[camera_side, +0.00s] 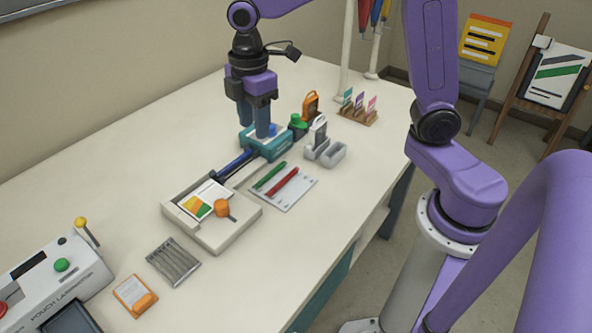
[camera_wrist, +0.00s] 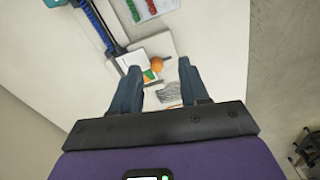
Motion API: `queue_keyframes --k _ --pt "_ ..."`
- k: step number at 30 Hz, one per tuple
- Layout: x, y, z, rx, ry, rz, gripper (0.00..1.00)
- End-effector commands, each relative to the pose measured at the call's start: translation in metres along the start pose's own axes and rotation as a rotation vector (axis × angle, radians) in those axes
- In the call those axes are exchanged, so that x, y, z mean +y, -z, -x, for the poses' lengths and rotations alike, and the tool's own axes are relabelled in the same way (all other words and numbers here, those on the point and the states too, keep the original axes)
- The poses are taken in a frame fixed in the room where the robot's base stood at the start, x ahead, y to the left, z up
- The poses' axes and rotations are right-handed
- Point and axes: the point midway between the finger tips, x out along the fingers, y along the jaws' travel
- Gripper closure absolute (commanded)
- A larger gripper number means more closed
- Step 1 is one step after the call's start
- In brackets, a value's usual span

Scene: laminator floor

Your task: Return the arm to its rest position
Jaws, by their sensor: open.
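My gripper (camera_side: 254,128) hangs from the purple arm with its fingers pointing down. In the side view its fingertips overlap a teal block with a blue part on top (camera_side: 278,147); I cannot tell how far above it they are. In the wrist view the gripper (camera_wrist: 159,67) has its two fingers spread apart with nothing held between them. Beyond the fingers the wrist view shows the pale tray with an orange knob (camera_wrist: 157,64) and a colored card.
The pale tray (camera_side: 240,228) holds a card and an orange knob. Red and green pens lie on a white sheet (camera_side: 296,200). A laminator (camera_side: 85,275), a slotted grey tray (camera_side: 174,262) and an orange pouch (camera_side: 134,295) are at front left. The table's back left is bare.

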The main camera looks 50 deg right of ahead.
Motion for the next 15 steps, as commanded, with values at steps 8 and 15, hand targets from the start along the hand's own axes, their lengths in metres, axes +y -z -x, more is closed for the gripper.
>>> queue_keyframes --k 8,15 --pt "-0.102 -0.026 0.001 0.009 -0.002 -0.112 0.55" --pt "-0.177 -0.068 -0.009 0.017 0.0 -0.212 0.55"
